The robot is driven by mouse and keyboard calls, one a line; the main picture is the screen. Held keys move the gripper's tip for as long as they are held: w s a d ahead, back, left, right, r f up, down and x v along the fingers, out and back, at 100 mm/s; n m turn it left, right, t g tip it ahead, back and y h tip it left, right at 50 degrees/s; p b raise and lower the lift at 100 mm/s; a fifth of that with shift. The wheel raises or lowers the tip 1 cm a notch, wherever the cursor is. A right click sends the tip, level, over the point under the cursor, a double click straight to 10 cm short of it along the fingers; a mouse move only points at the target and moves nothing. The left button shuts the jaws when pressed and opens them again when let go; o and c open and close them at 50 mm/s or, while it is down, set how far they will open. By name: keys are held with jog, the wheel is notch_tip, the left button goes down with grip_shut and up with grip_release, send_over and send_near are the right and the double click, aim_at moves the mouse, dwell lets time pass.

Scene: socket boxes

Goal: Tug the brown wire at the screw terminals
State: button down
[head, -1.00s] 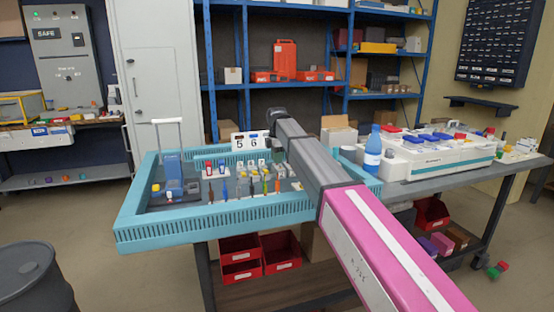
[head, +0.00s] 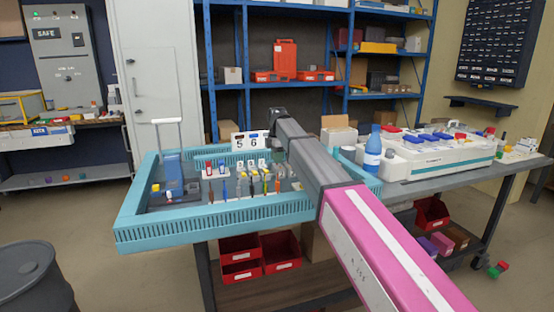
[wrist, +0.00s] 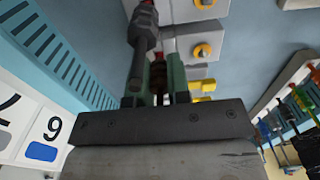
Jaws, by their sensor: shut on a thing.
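In the wrist view my gripper (wrist: 158,70) reaches in from the bottom with its two greenish fingers close together. A dark red-brown piece (wrist: 158,78), apparently the brown wire, shows between the fingers; most of it is hidden. A dark grey rounded part (wrist: 144,38) stands just left of the fingers and covers some of the view. Pale terminal blocks with orange round screws (wrist: 202,51) lie beyond and to the right. In the head view my arm hides the gripper and the wire.
A blue slotted tray wall (wrist: 45,40) and white number cards (wrist: 45,128) are on the left in the wrist view. Coloured tools (wrist: 300,95) hang at the right. In the head view a blue-rimmed tray (head: 215,214) holds several small parts; a blue bottle (head: 373,150) stands right of my arm.

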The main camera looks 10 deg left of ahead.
jog(key=shift+r, duration=0.4)
dwell(2.1)
jog(key=shift+f, duration=0.2)
dwell(0.7)
jog(key=c, duration=0.6)
grip_release()
jog(key=shift+r, duration=3.8)
